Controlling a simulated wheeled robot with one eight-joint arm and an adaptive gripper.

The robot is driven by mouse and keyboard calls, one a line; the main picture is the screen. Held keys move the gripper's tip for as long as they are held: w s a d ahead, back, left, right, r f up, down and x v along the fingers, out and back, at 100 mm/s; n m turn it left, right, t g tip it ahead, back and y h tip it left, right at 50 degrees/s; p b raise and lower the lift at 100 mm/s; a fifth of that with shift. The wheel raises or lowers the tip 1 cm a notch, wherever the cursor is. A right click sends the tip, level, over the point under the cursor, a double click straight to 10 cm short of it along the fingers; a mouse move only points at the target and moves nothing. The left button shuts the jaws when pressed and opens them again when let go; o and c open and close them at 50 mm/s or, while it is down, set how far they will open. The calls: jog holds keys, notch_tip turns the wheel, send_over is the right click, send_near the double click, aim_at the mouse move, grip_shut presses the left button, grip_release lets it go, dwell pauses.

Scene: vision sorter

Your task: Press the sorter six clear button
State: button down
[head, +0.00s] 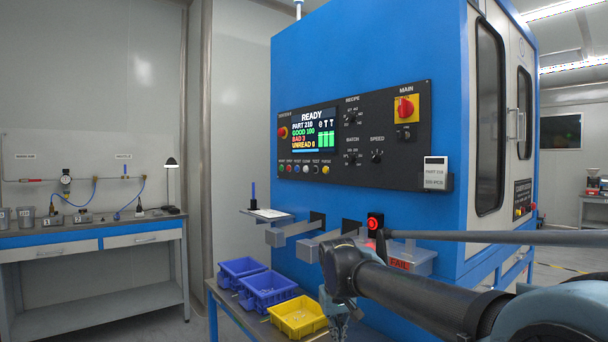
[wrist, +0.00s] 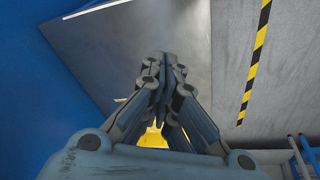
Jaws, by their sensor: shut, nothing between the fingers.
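The sorter (head: 370,55) is a large blue cabinet with a black control panel (head: 415,130) on its front. The panel's screen (head: 317,131) reads READY, PART 210, GOOD 100, BAD 3, UNREAD 0. Below it is a row of small coloured buttons, including green, red, blue, white (head: 305,169), black and yellow (head: 325,170). Their labels are too small to read surely, so I cannot tell which is clear. My gripper (wrist: 160,65) is shut and empty, pointing down. In the head view it hangs low, well below the panel, its tips cut off or unclear.
Blue bins (head: 268,289) and a yellow bin (head: 298,317) stand on a low bench beside the sorter. A red MAIN switch (head: 405,107) is at upper right.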

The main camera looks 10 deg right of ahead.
aim_at(305, 169)
jog(key=w+r+n+t+h, duration=0.3)
jog(key=w+r+n+t, duration=0.1)
jog(key=w+r, duration=2.05)
jog(key=w+a+r+n+t, duration=0.2)
jog(key=w+a+r, duration=0.4)
jog(key=w+r, duration=0.3)
jog(key=w+a+r+n+t, duration=0.3)
jog(key=w+a+r, duration=0.3)
jog(key=w+r, duration=0.3)
jog(key=w, duration=0.4)
jog(key=shift+w+a+n+h, duration=0.15)
jog(key=shift+a+n+h, duration=0.15)
jog(key=shift+a, duration=0.05)
jog(key=w+d, duration=0.4)
jog(key=d, duration=0.3)
jog(key=shift+w+d, duration=0.15)
jog(key=shift+d, duration=0.15)
